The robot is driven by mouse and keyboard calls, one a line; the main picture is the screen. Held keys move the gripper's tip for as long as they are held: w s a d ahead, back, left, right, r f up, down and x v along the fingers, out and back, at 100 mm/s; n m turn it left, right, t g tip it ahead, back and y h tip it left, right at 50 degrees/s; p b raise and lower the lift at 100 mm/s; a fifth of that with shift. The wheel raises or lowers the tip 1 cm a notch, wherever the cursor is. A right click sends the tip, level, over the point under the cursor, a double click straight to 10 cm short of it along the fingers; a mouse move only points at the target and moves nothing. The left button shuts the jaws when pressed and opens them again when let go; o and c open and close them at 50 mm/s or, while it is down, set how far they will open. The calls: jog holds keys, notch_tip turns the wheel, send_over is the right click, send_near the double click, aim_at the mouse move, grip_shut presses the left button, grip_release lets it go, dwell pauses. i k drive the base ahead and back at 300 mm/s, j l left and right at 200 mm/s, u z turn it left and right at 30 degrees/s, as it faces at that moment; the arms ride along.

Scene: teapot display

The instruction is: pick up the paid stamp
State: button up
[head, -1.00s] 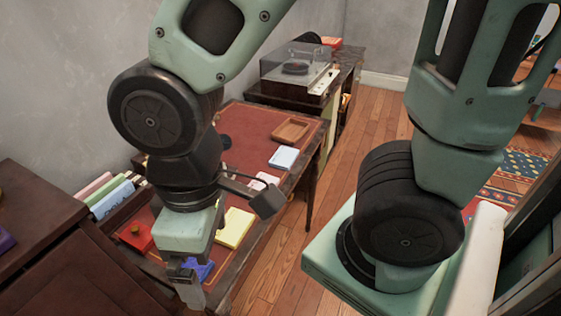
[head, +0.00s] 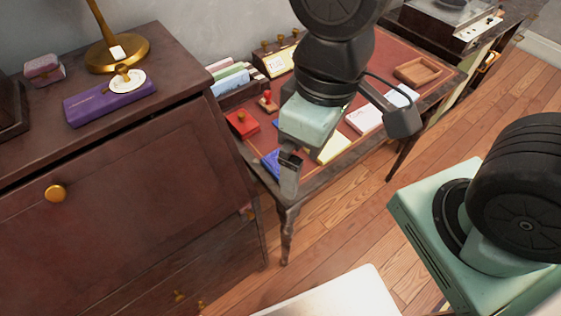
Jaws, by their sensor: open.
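My gripper (head: 289,176) hangs over the near edge of the leather-topped desk (head: 390,60), pointing down, its jaws open and nothing seen between them. No lettering is readable, so I cannot tell which item is the paid stamp. A small red-handled stamp (head: 268,102) stands on the desk, left of and beyond my gripper. A red box with a knob (head: 241,123) lies nearer, and a blue item (head: 271,163) is beside my gripper, partly hidden by it. A rack with several gold-knobbed pieces (head: 277,60) stands at the desk's back.
A yellow pad (head: 332,150) and wooden tray (head: 417,71) lie on the desk.

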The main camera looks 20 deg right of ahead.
aim_at(265, 103)
jog(key=u, duration=0.85)
jog(key=l+u, duration=0.3)
jog(key=l, duration=0.15)
jog(key=l+u, duration=0.3)
jog(key=l, duration=0.15)
jog(key=k+l+u, duration=0.15)
jog(key=l+u, duration=0.15)
jog(key=k+l, duration=0.1)
jog(key=l, duration=0.35)
